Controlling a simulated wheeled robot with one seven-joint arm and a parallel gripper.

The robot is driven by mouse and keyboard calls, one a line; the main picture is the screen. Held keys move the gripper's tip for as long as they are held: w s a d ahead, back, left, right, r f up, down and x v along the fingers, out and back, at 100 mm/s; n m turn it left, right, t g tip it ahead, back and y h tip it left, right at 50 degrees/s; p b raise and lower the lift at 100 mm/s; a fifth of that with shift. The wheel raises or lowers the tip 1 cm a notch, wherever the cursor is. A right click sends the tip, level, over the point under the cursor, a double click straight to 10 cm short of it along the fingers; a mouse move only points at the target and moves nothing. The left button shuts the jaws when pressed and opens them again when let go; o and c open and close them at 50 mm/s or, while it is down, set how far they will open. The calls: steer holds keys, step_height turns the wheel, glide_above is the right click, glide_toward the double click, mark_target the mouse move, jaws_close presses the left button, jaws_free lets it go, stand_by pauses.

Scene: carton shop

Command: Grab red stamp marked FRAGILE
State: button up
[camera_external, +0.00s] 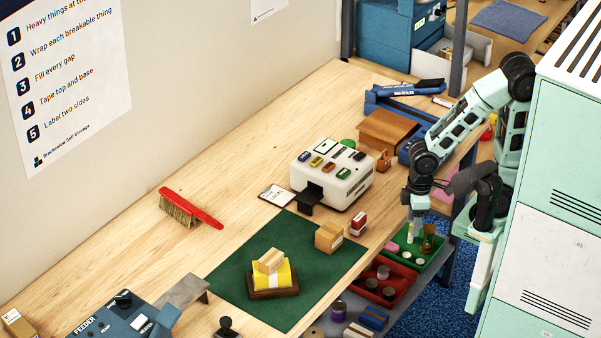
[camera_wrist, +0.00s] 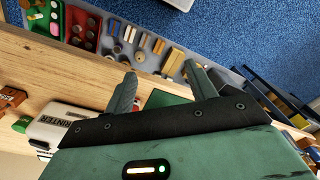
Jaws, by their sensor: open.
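My gripper (camera_external: 418,212) hangs at the table's right edge, near the green tray, in the external view. In the wrist view its two fingers (camera_wrist: 162,85) are spread apart with nothing held between them. A small red and white block (camera_external: 358,222) stands on the table between the white printer and the green mat, left of my gripper. It could be the red stamp, but I cannot read FRAGILE on it. A black-handled stamp (camera_external: 228,325) stands at the front of the table. I cannot make out the red block clearly in the wrist view.
The white printer (camera_external: 335,182) stands behind the green mat (camera_external: 222,277), which carries a cardboard box (camera_external: 328,237) and a stacked yellow pack (camera_external: 285,276). A green tray (camera_external: 437,257) and a red tray (camera_external: 407,289) lie along the table's right side. Bare wood is clear near the red brush (camera_external: 195,208).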

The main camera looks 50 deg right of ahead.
steer(key=shift+c, duration=0.6)
steer(key=w+d+f+m+y+p, duration=0.1)
steer(key=w+d+m+y, duration=0.3)
steer(key=m, duration=0.4)
steer(key=w+d+f+m+y+p, duration=0.2)
steer(key=w+d+m+y+p, duration=0.2)
steer(key=w+m, duration=0.3)
steer(key=w+d+f+m+y+p, duration=0.1)
steer(key=w+d+m+y, duration=0.3)
steer(key=m, duration=0.6)
steer(key=shift+w+d+f+y+p, duration=0.2)
steer(key=shift+w+d+p, duration=0.2)
steer(key=shift+w+d, duration=0.2)
steer(key=shift+w+d+f+y+p, duration=0.1)
steer(key=shift+w+d+y+p, duration=0.1)
steer(key=shift+w+d+p, duration=0.3)
steer(key=shift+w+f+m, duration=0.1)
steer(key=shift+m, duration=0.2)
steer(key=p, duration=0.3)
glide_toward(354, 230)
steer(key=x, duration=0.4)
steer(key=shift+a+f, duration=0.1)
steer(key=shift+a, duration=0.2)
steer(key=shift+p+x, duration=0.5)
steer(key=shift+x, duration=1.75)
steer(key=shift+f, duration=0.1)
steer(key=c, duration=1.1)
